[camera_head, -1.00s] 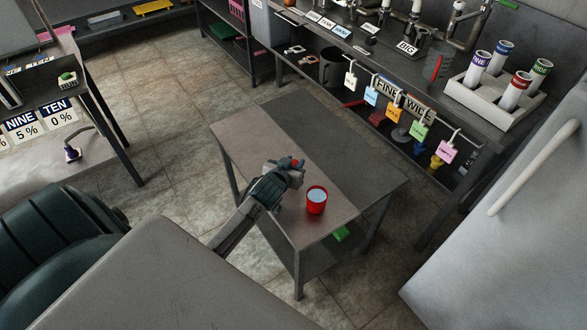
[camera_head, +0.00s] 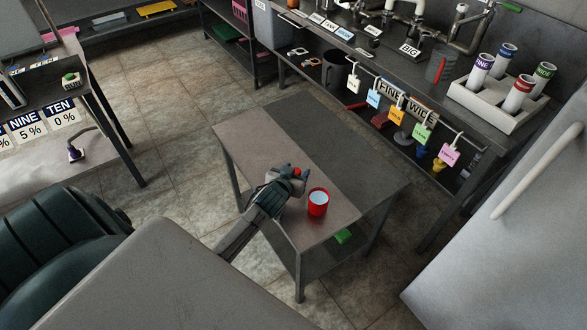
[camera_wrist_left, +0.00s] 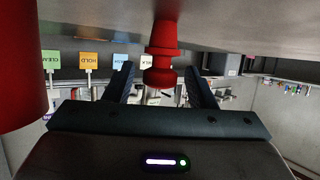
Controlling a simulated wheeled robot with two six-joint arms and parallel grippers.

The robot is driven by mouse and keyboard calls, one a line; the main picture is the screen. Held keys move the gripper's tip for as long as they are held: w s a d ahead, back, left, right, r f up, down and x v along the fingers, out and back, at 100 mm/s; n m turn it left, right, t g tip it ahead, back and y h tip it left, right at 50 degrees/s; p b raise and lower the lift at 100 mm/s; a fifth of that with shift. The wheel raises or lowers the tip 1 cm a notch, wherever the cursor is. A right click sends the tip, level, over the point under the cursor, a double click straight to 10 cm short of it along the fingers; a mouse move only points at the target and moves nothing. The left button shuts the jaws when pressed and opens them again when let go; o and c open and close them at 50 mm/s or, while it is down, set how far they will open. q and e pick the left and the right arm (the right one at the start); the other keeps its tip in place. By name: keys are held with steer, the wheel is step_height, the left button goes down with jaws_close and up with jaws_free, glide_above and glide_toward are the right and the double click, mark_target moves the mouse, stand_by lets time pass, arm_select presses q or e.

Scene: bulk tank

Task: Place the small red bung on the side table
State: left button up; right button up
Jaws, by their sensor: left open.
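The small red bung (camera_head: 298,172) is at the fingertips of my left gripper (camera_head: 294,172), over the bare metal side table (camera_head: 255,150). In the left wrist view the bung (camera_wrist_left: 160,62) sits between the two dark fingers (camera_wrist_left: 160,85), with a gap on each side. The jaws are open. The bung appears to rest against the tabletop (camera_wrist_left: 240,22), though its exact contact is hard to tell. My right gripper is not in view.
A red cup (camera_head: 318,203) with pale contents stands on the side table close to the gripper; its red side (camera_wrist_left: 20,65) fills the wrist view's left edge. A green item (camera_head: 343,236) lies on the lower shelf. The table's far part is clear.

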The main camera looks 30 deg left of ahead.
arm_select(q)
steer(key=v, duration=1.1)
steer(key=shift+r, duration=0.1)
steer(key=shift+s+d+r, duration=0.1)
steer(key=shift+s+r, duration=0.1)
steer(key=shift+s, duration=0.25)
stand_by(0.6)
